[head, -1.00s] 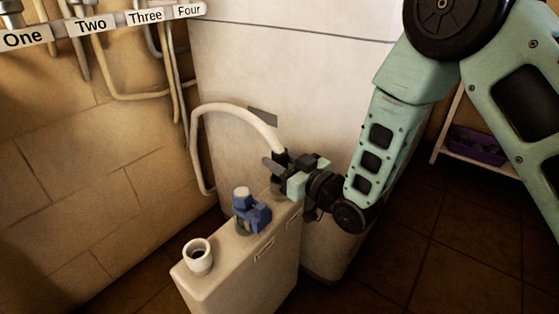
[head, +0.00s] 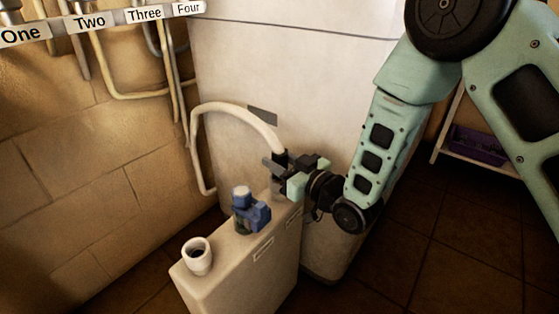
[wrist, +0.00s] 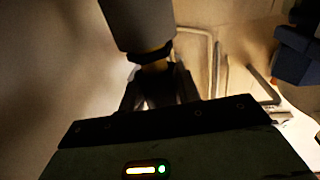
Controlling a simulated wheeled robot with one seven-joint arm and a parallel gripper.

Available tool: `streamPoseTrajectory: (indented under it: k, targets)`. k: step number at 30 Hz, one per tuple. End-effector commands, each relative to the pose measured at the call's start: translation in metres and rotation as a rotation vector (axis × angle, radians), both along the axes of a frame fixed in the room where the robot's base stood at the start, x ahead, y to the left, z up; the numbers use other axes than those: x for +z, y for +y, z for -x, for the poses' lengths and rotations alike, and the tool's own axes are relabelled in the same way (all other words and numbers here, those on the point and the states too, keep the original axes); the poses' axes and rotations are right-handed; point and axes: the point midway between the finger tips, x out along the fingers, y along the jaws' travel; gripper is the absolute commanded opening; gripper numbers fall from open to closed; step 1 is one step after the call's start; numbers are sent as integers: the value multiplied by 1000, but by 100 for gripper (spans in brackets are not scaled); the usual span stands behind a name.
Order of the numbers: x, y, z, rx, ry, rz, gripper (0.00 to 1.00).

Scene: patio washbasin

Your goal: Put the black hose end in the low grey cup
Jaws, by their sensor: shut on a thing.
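The black hose end (head: 281,157) is at the tip of a pale hose (head: 240,108) that arches down from the left. My gripper (head: 280,171) is shut on it, above the far end of a narrow cream tank (head: 237,262). A small grey shape, apparently the low grey cup (head: 277,189), shows just under the fingers. The fingers partly hide it, and I cannot tell whether the hose end is inside it or above it. In the wrist view, my dark fingers (wrist: 158,88) close below a dim grey cylinder; detail there is poor.
A blue fitting (head: 251,212) stands on the tank close in front of my gripper, and also shows in the wrist view (wrist: 297,58). A white cup (head: 198,258) stands at the tank's near end. A large white cabinet (head: 290,62) rises behind. Open floor lies to the right.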

Motion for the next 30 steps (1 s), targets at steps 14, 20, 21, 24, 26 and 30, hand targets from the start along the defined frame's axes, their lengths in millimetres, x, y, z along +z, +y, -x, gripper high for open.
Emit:
streamPoseTrajectory:
  k: [14,20,21,24,26,30]
  targets:
    - [-6,0,0,0,-1,-1,42]
    - [-7,0,0,0,0,0,42]
    - [-7,-1,1,0,1,1,42]
    - [-8,-5,4,0,1,1,42]
    - [-8,-8,8,0,1,1,42]
    - [-8,-15,16,1,1,1,42]
